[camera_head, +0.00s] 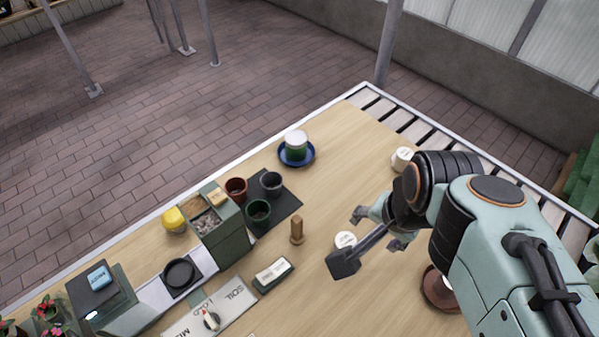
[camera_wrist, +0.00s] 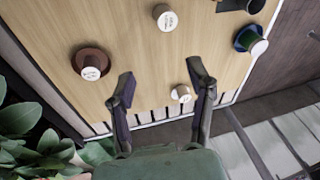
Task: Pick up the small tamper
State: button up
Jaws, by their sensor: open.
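The small tamper is most likely the brown wooden piece (camera_head: 297,231) standing upright on the table in the head view, with a wider base and a narrower grip. It stands just right of the black mat. I cannot make it out in the wrist view. My gripper (camera_head: 378,229) is to its right, above the table, with its two fingers apart and nothing between them.
A white-topped pot (camera_head: 345,240) stands between tamper and gripper. A black mat (camera_head: 286,208) with several pots, a green box (camera_head: 222,239) and a label block (camera_head: 273,275) lie left. A blue saucer (camera_head: 310,159) is behind; another white-topped pot (camera_head: 402,158) is near the far edge.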

jog(key=w+a+m, duration=0.1)
jog(key=w+m, duration=0.2)
jog(key=w, duration=0.4)
jog(key=g, duration=0.1)
send_over(298, 226)
jog(key=w+d, duration=0.2)
jog(key=w, duration=0.1)
jog(key=s+f+x, duration=0.1)
jog(key=s+x, duration=0.2)
jog(key=x, duration=0.9)
jog(key=shift+n+g+h, duration=0.5)
jog(key=shift+g+h, duration=0.1)
jog(key=shift+g, duration=0.1)
jog(key=f, duration=0.1)
jog(key=s+a+f, duration=0.1)
jog(key=f, duration=0.1)
jog(key=a+f, duration=0.1)
jog(key=f, duration=0.1)
jog(key=shift+s+a+f, duration=0.1)
jog(key=shift+s+a, duration=0.15)
jog(key=shift+s, duration=0.05)
jog(key=f, duration=0.6)
jog(key=shift+w+d+f, duration=0.1)
jog(key=shift+w+d, duration=0.2)
grip_shut()
